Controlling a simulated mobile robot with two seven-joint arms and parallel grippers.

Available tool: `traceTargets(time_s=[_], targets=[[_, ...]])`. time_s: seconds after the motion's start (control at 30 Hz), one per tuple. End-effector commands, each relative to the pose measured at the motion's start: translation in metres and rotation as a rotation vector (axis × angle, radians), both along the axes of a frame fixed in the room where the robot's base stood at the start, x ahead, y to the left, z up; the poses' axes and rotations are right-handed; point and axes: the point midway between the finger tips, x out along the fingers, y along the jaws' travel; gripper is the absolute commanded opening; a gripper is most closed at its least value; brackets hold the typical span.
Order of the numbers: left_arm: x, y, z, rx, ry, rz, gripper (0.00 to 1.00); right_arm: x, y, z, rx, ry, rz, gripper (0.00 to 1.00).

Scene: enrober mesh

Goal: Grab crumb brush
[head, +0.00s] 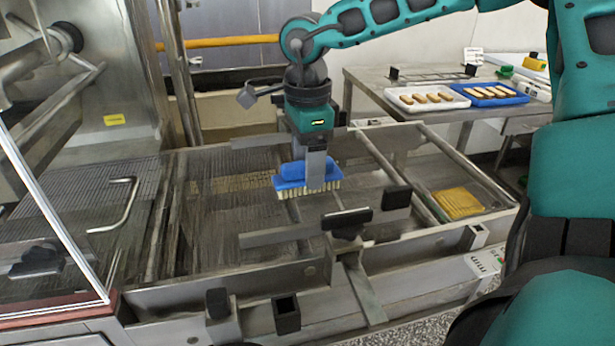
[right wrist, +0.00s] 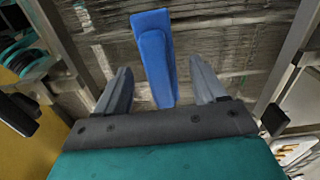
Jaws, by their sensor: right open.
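The crumb brush (head: 292,171) has a blue back and handle and pale bristles that point down. In the head view it is over the conveyor mesh, in the middle of the machine; whether its bristles touch the mesh I cannot tell. My right gripper (head: 314,172) points down at it, and one grey finger covers part of its right end. In the right wrist view, the blue brush (right wrist: 155,55) lies between the two fingers of my right gripper (right wrist: 160,75), with gaps on both sides. The jaws are open. My left gripper is out of view.
The mesh bed (head: 235,225) has metal rails and crossbars around it. A yellow item (head: 457,203) lies at its right end. Behind right, a steel table holds a white tray (head: 428,106) and a blue tray (head: 490,102) with biscuits. A bent metal handle (head: 122,212) stands at left.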

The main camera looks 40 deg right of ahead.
Motion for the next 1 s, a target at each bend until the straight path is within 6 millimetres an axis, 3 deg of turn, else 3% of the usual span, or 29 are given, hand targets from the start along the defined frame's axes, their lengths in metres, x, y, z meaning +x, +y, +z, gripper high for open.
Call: traceTargets(time_s=[0.33, 1.0], targets=[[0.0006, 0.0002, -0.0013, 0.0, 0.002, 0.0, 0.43, -0.0001, 0.0, -0.0081, 0.0, -0.001, 0.0, 0.68], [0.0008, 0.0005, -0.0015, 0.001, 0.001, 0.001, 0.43, 0.0001, 0.0, -0.0075, 0.0, -0.001, 0.0, 0.07]])
